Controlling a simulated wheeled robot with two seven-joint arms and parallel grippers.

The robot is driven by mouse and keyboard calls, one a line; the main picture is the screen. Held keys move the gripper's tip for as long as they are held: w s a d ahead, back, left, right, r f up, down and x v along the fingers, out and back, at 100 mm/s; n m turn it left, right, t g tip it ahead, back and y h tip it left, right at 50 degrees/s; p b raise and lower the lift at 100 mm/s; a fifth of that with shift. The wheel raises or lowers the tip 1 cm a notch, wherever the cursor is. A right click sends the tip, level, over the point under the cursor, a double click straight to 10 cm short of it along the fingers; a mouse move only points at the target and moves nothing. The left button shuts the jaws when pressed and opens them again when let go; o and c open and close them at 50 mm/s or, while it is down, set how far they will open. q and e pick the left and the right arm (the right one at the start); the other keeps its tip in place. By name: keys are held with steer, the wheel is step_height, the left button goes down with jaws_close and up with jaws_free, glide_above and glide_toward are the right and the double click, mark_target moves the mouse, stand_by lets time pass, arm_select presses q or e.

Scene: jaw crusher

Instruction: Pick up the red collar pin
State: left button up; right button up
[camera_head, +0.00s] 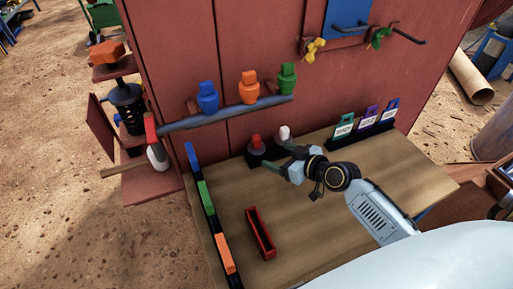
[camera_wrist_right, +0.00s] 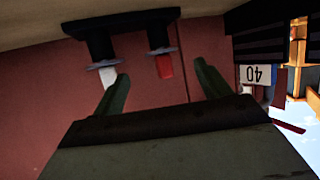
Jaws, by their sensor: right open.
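The red collar pin (camera_head: 256,141) stands upright in a black holder at the back of the wooden table, with a grey collar around its lower part. It also shows upside down in the right wrist view (camera_wrist_right: 164,67). My right gripper (camera_head: 272,153) is open and empty in front of the pins. In the wrist view the red pin appears between its fingers (camera_wrist_right: 160,85), apart from both. My left gripper is not in view.
A red open tray (camera_head: 260,233) lies on the table. A rail with blue, green and orange blocks (camera_head: 207,198) runs along the left edge. Labelled tags (camera_head: 343,128) stand at the back right. A pipe shelf (camera_head: 226,113) with coloured locks crosses the red wall behind.

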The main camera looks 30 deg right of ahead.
mark_target(260, 148)
steer(key=b+x, duration=0.1)
steer(key=x, duration=0.3)
steer(key=shift+w+a+f, duration=0.1)
steer(key=shift+w+f, duration=0.05)
steer(key=shift+w, duration=0.1)
steer(key=b+x, duration=0.1)
steer(key=x, duration=0.4)
steer(key=shift+s, duration=0.1)
steer(key=shift+w+a+f, duration=0.15)
steer(key=shift+w+a, duration=0.05)
steer(key=shift+w, duration=0.2)
arm_select(q)
steer(key=w+d+r, duration=0.1)
steer(key=w+r, duration=0.3)
steer(key=w, duration=0.2)
steer(key=shift+r+t, duration=0.25)
steer(key=shift+t, duration=0.05)
arm_select(e)
steer(key=shift+c, duration=0.4)
steer(key=c, duration=1)
steer(key=shift+c, duration=0.5)
steer(key=shift+r, duration=0.2)
